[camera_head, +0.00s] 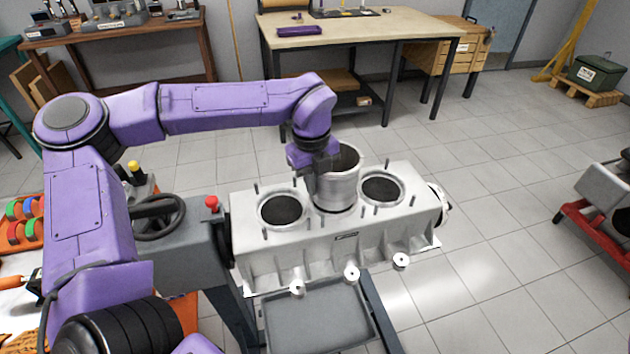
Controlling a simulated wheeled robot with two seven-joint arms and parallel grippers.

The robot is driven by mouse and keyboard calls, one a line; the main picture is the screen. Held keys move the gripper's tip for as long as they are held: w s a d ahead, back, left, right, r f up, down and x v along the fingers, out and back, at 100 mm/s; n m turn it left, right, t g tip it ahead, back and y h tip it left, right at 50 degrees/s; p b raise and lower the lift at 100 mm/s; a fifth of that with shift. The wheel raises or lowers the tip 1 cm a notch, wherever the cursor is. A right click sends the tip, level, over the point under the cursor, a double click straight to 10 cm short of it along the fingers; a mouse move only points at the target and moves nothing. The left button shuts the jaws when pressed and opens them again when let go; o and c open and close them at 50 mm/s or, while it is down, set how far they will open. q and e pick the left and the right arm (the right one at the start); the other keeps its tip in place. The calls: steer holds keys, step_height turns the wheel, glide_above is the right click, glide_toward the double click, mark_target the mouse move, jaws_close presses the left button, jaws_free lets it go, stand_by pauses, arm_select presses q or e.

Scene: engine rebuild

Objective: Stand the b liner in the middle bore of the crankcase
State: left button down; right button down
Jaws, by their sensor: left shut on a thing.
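The grey crankcase (345,245) lies on a stand in the middle of the view, with round bores along its top. The left bore (283,209) and the right bore (381,188) are open and dark inside. The b liner (338,188), a light grey metal cylinder, stands upright at the middle bore and rises above the top face. How deep it sits in the bore is hard to tell. My left gripper (318,178) is shut on the liner's left wall near its upper rim. My right gripper is not in view.
Thin studs stand around the bores. A grey tray (318,318) sits in front of the crankcase. A handwheel (156,216) and a red knob (211,202) are on the left of the stand. A workbench (360,30) stands behind, with open floor to the right.

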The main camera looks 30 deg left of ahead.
arm_select(q)
steer(key=shift+f+b, duration=0.7)
steer(key=shift+f, duration=0.35)
steer(key=c, duration=1.4)
jaws_free()
steer(key=shift+r, duration=0.15)
steer(key=shift+r+p, duration=1.2)
steer(key=shift+r, duration=0.15)
steer(key=o, duration=0.5)
steer(key=shift+o, duration=0.2)
